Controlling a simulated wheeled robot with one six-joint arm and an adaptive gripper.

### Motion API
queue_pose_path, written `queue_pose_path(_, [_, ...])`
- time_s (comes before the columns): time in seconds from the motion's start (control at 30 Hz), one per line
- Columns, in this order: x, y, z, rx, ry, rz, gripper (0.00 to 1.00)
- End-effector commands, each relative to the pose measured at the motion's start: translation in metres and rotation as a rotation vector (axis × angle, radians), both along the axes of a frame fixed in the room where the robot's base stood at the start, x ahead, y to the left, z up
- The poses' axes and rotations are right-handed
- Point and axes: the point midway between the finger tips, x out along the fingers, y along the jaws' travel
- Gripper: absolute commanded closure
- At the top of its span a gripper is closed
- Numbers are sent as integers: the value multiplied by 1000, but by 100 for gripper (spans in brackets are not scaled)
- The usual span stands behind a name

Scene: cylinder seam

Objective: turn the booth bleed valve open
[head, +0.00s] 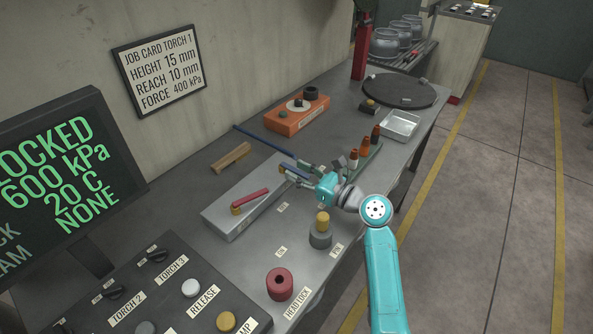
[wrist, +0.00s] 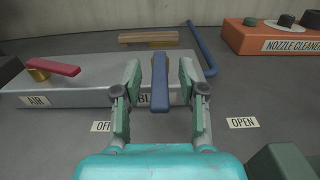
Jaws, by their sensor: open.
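The bleed valve has a blue lever (wrist: 160,85) on a grey block (wrist: 85,88); its label reads "BL" and the rest is hidden. In the wrist view the lever points toward me, between the "OFF" label (wrist: 103,126) at left and the "OPEN" label (wrist: 243,122) at right. My gripper (wrist: 160,72) is open, one finger on each side of the lever, with visible gaps to both. In the head view my gripper (head: 297,170) is over the right end of the block (head: 224,215), partly covering the blue lever (head: 288,167).
A red lever (wrist: 53,69) marked "AIR" sits on the same block at left. A wooden piece (wrist: 148,38) and a blue rod (wrist: 202,48) lie behind. The orange nozzle cleaner (head: 297,115) stands further back. Orange-tipped torch parts (head: 364,147) stand near my wrist.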

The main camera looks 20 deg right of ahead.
Motion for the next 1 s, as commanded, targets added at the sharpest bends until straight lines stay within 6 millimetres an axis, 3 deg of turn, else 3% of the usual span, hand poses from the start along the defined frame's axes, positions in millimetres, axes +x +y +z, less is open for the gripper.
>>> queue_pose_path(0.4, [7,6,0,0,0,1,58])
queue_pose_path(0.43, [7,6,0,0,0,1,61])
queue_pose_path(0.6, [7,6,0,0,0,0,100])
queue_pose_path(1.0, [11,2,-1,0,5,62,100])
